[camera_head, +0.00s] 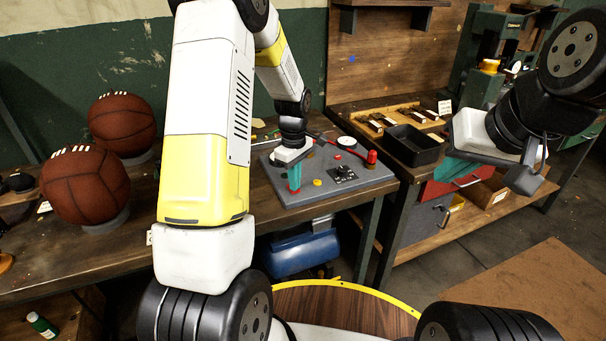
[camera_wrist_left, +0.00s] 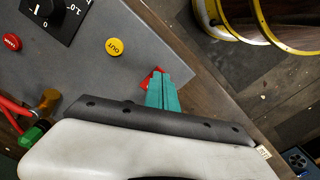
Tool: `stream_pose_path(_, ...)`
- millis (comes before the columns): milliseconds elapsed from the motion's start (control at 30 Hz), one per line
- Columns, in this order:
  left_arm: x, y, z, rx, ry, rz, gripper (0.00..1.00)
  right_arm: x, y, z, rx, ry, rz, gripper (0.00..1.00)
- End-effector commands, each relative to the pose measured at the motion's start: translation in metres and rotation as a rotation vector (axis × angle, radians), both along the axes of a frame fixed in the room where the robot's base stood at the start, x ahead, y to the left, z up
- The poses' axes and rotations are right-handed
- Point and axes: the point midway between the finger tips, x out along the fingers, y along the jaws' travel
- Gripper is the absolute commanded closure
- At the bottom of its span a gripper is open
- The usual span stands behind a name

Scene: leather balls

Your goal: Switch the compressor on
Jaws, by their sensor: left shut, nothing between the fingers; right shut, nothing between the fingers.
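The grey control panel (camera_head: 320,191) lies on the workbench, with the blue compressor tank (camera_head: 300,254) below it. My left gripper (camera_head: 294,178) is shut and empty, pointing down over the panel's near left part. In the left wrist view its teal fingertips (camera_wrist_left: 158,76) are right at a small red part (camera_wrist_left: 148,79), mostly hidden by them; I cannot tell whether they touch it. Beside it are a yellow button (camera_wrist_left: 114,47) marked OUT, a black dial plate (camera_wrist_left: 62,16) and a red button (camera_wrist_left: 12,42). My right gripper (camera_head: 456,168) is shut and empty, off to the right.
A gauge (camera_head: 346,141) and a red-topped fitting (camera_head: 371,158) stand on the panel. Two leather balls (camera_head: 85,184) sit at the left of the bench (camera_head: 60,254). A black bin (camera_head: 411,145) is on the right bench. The floor between the benches is bare.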

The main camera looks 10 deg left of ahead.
Motion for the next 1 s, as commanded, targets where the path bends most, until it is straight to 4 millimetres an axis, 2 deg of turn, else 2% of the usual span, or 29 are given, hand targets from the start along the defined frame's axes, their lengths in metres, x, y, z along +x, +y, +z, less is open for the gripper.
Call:
stream_pose_path(467,0.0,0.0,-0.004,0.0,0.0,0.0,1.0,0.0,0.0,0.0,0.0,0.0,0.0,1.0)
stream_pose_path(1000,0.001,0.0,0.038,0.0,-0.002,0.0,1.0,0.0,0.0,0.0,0.0,0.0,0.0,1.0)
